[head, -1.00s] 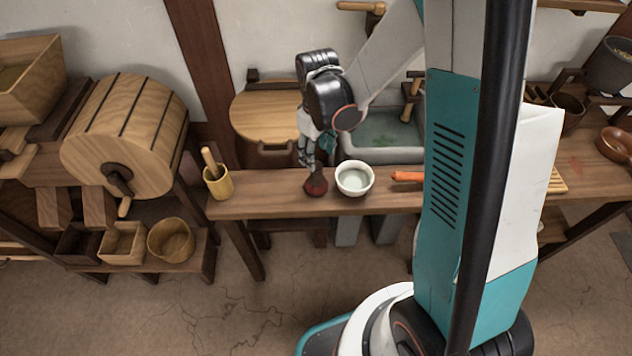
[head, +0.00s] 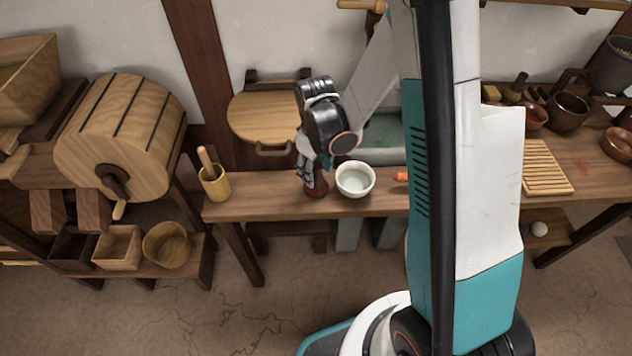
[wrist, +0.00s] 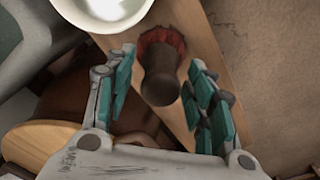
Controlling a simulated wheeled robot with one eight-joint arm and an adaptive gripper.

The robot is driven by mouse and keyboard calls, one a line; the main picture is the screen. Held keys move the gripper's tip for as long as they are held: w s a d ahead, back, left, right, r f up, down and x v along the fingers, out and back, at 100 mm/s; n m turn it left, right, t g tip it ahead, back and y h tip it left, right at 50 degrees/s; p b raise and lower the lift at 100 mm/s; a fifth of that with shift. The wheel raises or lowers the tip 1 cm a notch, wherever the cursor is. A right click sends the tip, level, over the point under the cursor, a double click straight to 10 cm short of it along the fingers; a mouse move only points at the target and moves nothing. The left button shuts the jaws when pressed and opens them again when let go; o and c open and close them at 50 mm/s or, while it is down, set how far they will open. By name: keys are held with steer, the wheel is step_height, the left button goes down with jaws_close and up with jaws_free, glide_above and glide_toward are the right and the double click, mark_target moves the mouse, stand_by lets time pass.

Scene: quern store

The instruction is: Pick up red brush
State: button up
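The red brush (head: 318,187) stands on the wooden bench just left of a white bowl (head: 355,179). In the wrist view the brush (wrist: 161,75) shows a dark brown handle toward the camera and red bristles at its far end. My gripper (head: 309,176) is directly above and around the brush's upper part in the head view, partly hiding it. In the wrist view my gripper (wrist: 162,98) is open, with its teal-padded fingers on either side of the handle and a gap on both sides.
The white bowl's rim (wrist: 148,8) is close to the left finger side. A wooden cup with a pestle (head: 215,184) stands at the bench's left end. An orange object (head: 400,176) lies right of the bowl, partly behind my arm. A slatted board (head: 545,167) lies farther right.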

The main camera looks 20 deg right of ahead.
jaws_close()
step_height(320, 180, up, 20)
steer(key=p, duration=0.7)
